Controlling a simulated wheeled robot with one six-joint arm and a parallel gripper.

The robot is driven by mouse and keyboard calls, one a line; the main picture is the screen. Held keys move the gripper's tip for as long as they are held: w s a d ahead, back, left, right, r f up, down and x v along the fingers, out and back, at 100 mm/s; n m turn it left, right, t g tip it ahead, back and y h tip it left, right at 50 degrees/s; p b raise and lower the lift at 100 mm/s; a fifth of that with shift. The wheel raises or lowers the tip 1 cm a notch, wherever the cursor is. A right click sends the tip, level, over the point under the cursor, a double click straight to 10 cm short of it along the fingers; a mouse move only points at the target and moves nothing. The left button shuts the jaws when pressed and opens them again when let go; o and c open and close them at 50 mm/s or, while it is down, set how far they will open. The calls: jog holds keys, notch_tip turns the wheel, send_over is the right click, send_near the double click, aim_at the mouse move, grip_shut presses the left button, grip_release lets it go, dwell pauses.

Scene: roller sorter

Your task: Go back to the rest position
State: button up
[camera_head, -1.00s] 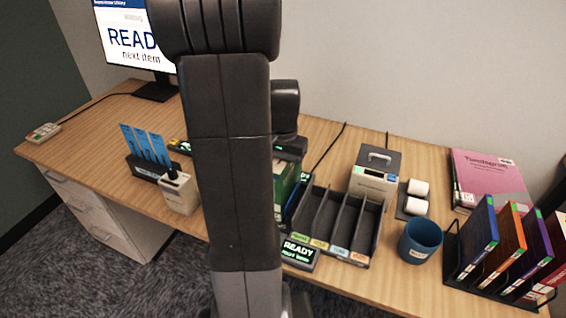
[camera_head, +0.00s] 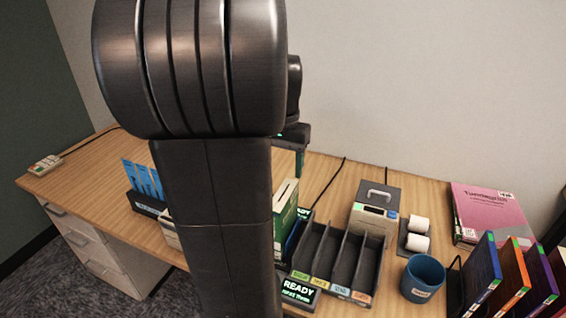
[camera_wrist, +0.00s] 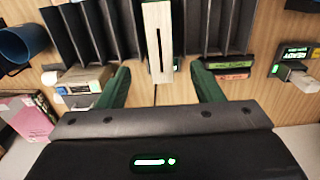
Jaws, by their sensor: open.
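My gripper (camera_wrist: 161,84) is open in the wrist view, with its two green fingers apart. A green box with a pale, slotted top (camera_wrist: 158,20) shows between and beyond the fingers; nothing is seen clamped. In the head view my arm hides much of the middle, and part of my gripper shows behind it, above the desk. The same green box (camera_head: 286,208) stands upright beside the dark sorter tray (camera_head: 340,262), partly hidden by my arm. The sorter also shows at the top of the wrist view (camera_wrist: 90,30).
A grey box with a handle (camera_head: 375,208), white rolls (camera_head: 418,235), a blue cup (camera_head: 422,278), a pink book (camera_head: 490,213) and a rack of coloured books (camera_head: 481,272) stand right. Blue cards (camera_head: 143,180) stand left. A READY display (camera_head: 299,291) is by the sorter.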

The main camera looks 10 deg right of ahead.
jog(key=shift+f, duration=0.1)
notch_tip(320, 180, down, 13)
dwell(0.7)
